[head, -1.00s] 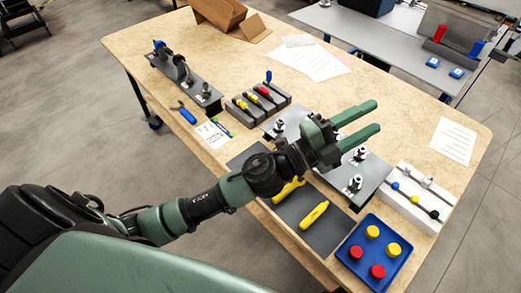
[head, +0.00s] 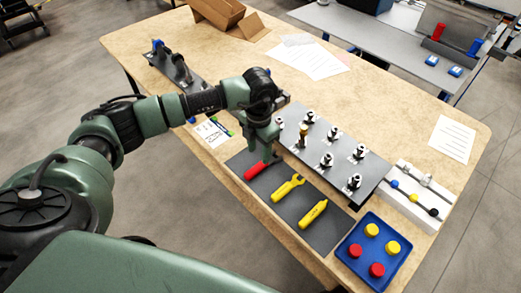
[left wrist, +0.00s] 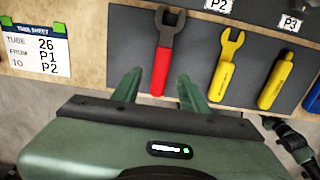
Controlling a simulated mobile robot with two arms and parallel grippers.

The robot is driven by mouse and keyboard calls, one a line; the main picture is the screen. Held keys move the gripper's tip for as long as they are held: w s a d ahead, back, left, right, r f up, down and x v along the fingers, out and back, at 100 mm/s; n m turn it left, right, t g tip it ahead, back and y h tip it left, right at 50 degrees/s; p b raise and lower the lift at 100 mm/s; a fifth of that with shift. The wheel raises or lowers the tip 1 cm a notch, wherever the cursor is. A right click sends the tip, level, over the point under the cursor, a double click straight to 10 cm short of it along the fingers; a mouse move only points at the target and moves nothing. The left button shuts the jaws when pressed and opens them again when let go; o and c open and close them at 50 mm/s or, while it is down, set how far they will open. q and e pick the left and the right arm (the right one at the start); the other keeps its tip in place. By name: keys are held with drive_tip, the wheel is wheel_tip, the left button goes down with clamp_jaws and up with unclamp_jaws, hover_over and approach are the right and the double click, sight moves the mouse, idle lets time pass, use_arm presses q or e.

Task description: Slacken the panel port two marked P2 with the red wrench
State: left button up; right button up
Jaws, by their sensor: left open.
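The red wrench (head: 257,170) lies on the dark tool mat at the near edge of the table; its grey open jaw and red handle show in the left wrist view (left wrist: 161,66). My left gripper (head: 264,148) points down above it, and its jaw end is partly hidden in the head view. In the left wrist view my open left gripper (left wrist: 160,88) has a finger on each side of the red handle's line, not closed on it. The port panel (head: 345,163) bears several metal ports. A P2 label (left wrist: 219,5) shows at the wrist view's top edge; its port is out of that view.
A yellow wrench (head: 288,187) and another yellow tool (head: 313,213) lie right of the red wrench on the mat (head: 277,213). A blue tray (head: 348,274) with red and yellow caps is at the near right. A tube sheet (left wrist: 38,50) lies left of the mat.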

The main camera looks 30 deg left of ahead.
sight(259, 165)
use_arm(q)
drive_tip(key=shift+d+f+b, duration=0.15)
drive_tip(key=shift+f+b, duration=2.05)
drive_tip(key=shift+f, duration=0.95)
clamp_jaws()
drive_tip(key=shift+r, duration=0.1)
drive_tip(key=shift+r+p, duration=0.3)
drive_tip(key=shift+p, duration=0.05)
drive_tip(key=shift+s+a+r+p, duration=0.1)
drive_tip(key=shift+s+r+p, duration=0.15)
drive_tip(key=shift+r+p, duration=0.55)
drive_tip(key=shift+s+a+r+p, duration=0.1)
drive_tip(key=shift+s+r+p, duration=0.25)
drive_tip(key=shift+r, duration=0.6)
drive_tip(key=shift+s+a+r+p, duration=0.1)
drive_tip(key=shift+s+r+p, duration=0.05)
drive_tip(key=shift+r+p, duration=0.7)
